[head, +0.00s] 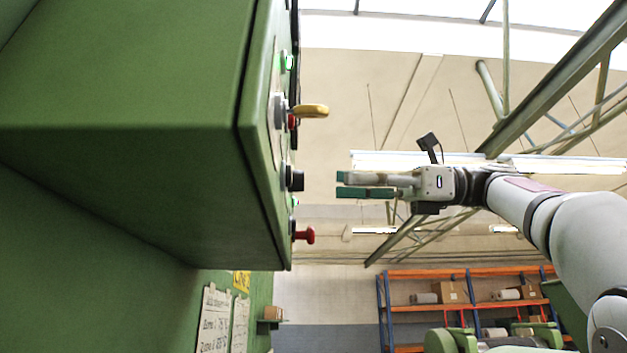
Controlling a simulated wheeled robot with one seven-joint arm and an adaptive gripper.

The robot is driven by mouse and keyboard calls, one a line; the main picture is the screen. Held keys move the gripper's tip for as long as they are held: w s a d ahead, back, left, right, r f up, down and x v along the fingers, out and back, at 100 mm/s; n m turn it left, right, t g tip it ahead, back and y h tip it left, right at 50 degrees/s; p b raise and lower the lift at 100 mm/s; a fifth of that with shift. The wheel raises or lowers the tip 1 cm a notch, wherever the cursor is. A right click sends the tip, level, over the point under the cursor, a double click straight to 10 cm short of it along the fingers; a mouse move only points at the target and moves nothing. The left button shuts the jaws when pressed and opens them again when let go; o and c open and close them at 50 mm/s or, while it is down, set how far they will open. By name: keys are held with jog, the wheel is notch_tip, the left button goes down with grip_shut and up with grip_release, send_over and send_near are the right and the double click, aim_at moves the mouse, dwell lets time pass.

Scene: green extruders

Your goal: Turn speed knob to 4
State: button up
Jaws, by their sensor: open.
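A green control box (130,130) fills the left of the head view. Its panel face is seen nearly edge-on. On it are a yellow handle (312,111) standing out, a black knob (296,179) below it, and a red mushroom button (306,235) lower down. I cannot tell for sure which is the speed knob, and no dial numbers are readable. My gripper (343,185) points left toward the panel, about level with the black knob. It is open and empty, with a gap between its fingertips and the panel.
Green indicator lights (288,62) sit near the panel's top. An orange and blue shelf rack (455,304) with boxes stands in the background at lower right. Written sheets (214,318) hang on the green wall below the box. The space between gripper and panel is clear.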

aim_at(297, 181)
jog(key=a+p, duration=0.1)
jog(key=a, duration=0.6)
jog(key=shift+d, duration=0.1)
grip_shut()
